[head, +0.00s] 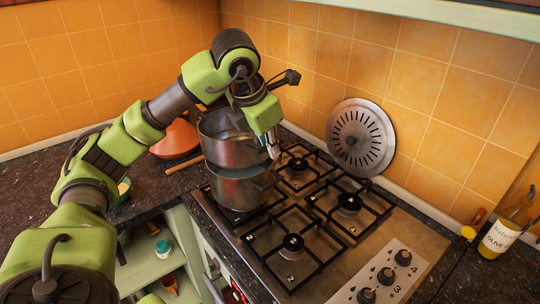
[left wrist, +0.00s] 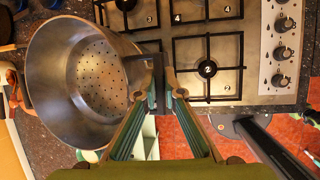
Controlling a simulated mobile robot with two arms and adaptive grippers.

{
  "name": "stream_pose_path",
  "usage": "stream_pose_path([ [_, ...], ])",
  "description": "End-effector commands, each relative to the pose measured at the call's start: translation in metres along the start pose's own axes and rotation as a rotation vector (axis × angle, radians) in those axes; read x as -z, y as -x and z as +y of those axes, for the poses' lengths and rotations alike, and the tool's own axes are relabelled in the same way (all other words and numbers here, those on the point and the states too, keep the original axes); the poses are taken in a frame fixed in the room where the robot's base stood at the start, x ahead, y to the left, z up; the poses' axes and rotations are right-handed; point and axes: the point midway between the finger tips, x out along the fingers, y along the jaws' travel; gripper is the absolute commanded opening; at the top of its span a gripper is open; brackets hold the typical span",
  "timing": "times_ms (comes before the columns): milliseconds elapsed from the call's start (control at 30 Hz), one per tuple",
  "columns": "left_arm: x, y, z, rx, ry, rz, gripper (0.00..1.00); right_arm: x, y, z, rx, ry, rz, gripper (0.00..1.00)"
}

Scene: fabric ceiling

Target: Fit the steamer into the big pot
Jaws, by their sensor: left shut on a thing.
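The steamer (head: 222,150), a metal pot-like vessel, is directly over the big pot (head: 240,190) in the head view. I cannot tell whether the steamer's base touches the big pot.
A slotted round lid (head: 338,128) leans against the tiled wall behind the hob (head: 398,240). An orange conical vessel (head: 176,138) and a wooden utensil (head: 184,164) lie left of the pots. An oil bottle (head: 508,225) stands at far right. The other burners are clear.

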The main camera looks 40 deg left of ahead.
Motion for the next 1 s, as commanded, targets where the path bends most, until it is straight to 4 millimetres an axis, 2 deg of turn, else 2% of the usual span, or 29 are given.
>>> stream_pose_path([
  [133,0.008,-0.021,0.0,-0.003,0.0,0.005,0.0,0.001,0.004,0.002,-0.002,0.0,0.0,0.4],
  [300,0.012,-0.032,-0.003,-0.003,-0.001,0.0,0.0,0.003,0.005,0.004,-0.004,0.001,0.003,0.4],
  [467,0.011,-0.032,-0.003,-0.002,-0.001,-0.001,0.0,0.004,0.005,0.004,-0.005,0.0,0.005,0.4],
  [500,0.012,-0.033,-0.004,0.0,0.0,0.002,0.16,0.004,0.004,0.004,-0.005,0.0,0.005,0.4],
  [533,0.012,-0.033,-0.004,0.0,0.0,0.003,0.24,0.004,0.004,0.004,-0.005,0.0,0.006,0.4],
  [867,0.012,-0.032,-0.004,0.0,0.0,0.002,0.25,0.005,0.004,0.004,-0.005,0.0,0.007,0.4],
  [1000,0.011,-0.022,-0.003,0.0,0.0,-0.002,0.25,0.005,0.002,0.004,-0.005,0.0,0.008,0.4],
])
